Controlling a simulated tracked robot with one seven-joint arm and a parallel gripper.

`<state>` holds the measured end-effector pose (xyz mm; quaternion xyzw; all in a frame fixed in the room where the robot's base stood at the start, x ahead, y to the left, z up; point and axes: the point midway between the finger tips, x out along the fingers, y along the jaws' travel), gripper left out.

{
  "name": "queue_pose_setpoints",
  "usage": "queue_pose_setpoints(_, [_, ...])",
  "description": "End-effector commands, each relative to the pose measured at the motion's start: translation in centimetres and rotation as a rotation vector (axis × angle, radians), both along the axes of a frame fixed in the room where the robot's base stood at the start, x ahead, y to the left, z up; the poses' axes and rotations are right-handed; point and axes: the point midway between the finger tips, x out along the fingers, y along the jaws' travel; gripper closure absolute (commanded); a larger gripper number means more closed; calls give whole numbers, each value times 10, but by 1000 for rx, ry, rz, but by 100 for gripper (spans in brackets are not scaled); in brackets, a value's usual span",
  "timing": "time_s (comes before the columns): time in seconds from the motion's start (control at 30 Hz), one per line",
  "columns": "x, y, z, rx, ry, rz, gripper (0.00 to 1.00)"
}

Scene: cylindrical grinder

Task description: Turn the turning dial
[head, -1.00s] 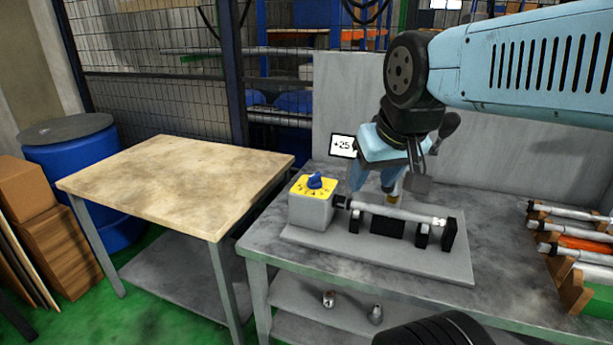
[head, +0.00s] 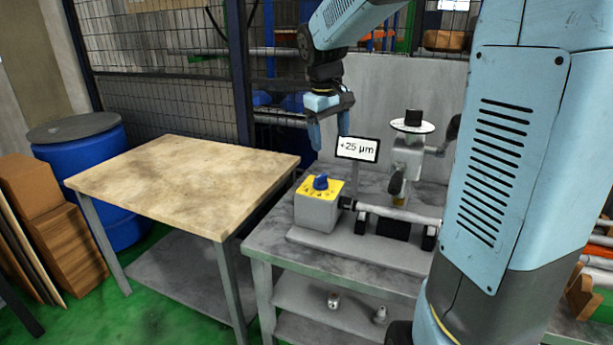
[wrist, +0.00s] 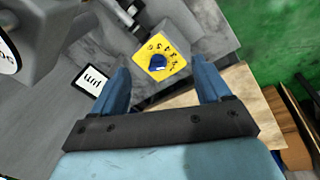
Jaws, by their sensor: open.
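The turning dial is a blue knob (head: 321,182) on a yellow marked plate (head: 308,192), set on top of a grey box (head: 317,213) at the left end of the small grinder. In the wrist view the dial (wrist: 158,62) lies between and beyond my two blue fingers. My gripper (head: 330,146) is open and empty, pointing down above the dial with a clear gap; it also shows in the wrist view (wrist: 163,85). A small display (head: 357,149) reading "+25 µm" stands just behind the dial to the right.
A grey bar (head: 400,213) runs right from the dial box. A grey post with a round white disc (head: 412,126) stands behind it. A bare wood-topped table (head: 180,180) is at left. Two small metal parts sit on the shelf below (head: 333,300). A grey panel rises behind.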

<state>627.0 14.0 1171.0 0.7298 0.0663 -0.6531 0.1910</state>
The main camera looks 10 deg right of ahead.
Motion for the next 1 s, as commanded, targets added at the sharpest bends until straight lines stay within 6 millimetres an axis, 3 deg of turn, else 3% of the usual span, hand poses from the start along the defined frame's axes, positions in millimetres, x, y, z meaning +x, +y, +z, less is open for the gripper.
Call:
queue_pose_setpoints(0.03, [16, -2, -7, 8, 24, 16, 23])
queue_pose_setpoints(0.3, [84, -9, -35, 64, 109, 109, 23])
queue_pose_setpoints(0.5, [119, -18, -51, 114, 141, 157, 23])
queue_pose_setpoints(0.83, [136, -24, -65, 143, 154, 179, 23])
queue_pose_setpoints(1.0, [135, -24, -87, 142, 156, 179, 23])
